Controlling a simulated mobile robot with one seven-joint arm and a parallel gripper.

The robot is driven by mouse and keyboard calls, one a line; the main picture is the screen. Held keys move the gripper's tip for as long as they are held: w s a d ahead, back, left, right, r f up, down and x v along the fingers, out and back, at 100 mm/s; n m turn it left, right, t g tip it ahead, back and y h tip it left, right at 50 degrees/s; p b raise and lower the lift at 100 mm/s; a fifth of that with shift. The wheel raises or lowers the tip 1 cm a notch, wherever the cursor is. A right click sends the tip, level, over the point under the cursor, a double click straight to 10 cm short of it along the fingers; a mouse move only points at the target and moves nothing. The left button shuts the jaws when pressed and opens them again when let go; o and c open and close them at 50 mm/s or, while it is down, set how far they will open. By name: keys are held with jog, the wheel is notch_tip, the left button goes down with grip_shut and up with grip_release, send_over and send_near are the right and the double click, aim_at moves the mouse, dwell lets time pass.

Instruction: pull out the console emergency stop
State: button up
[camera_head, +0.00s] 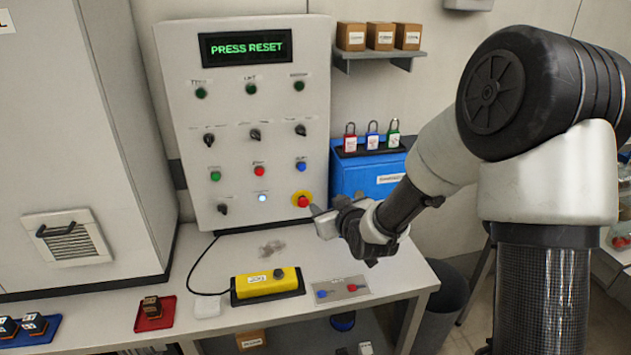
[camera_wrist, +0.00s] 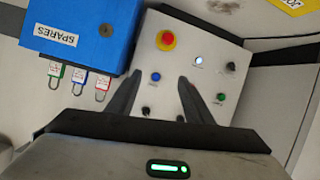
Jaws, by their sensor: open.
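The emergency stop (camera_head: 302,199) is a red knob on a yellow ring, low at the right edge of the grey console (camera_head: 258,135). In the wrist view the red knob (camera_wrist: 167,39) shows beyond the fingertips, near the top of the panel. My gripper (camera_head: 325,210) is just right of it in the head view, with a finger tip close to the knob. The wrist view shows my two fingers (camera_wrist: 158,90) apart, with nothing between them and the knob outside them. The console display (camera_head: 246,47) reads "PRESS RESET".
A blue SPARES box (camera_head: 365,178) stands right of the console, with red, blue and green padlocks (camera_head: 372,139) on top. A shelf (camera_head: 380,57) holds small boxes.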

notch_tip(320, 180, down, 9)
jog(key=w+a+t+y+b, duration=0.1)
jog(key=w+a+t+b, duration=0.1)
jog(key=a+b, duration=0.1)
jog(key=m+t+b, duration=0.2)
jog(key=m+t, duration=0.1)
send_near(304, 203)
jog(key=b+x, duration=0.1)
jog(key=x, duration=0.7)
jog(key=shift+w+a, duration=0.2)
jog(key=shift+w, duration=0.15)
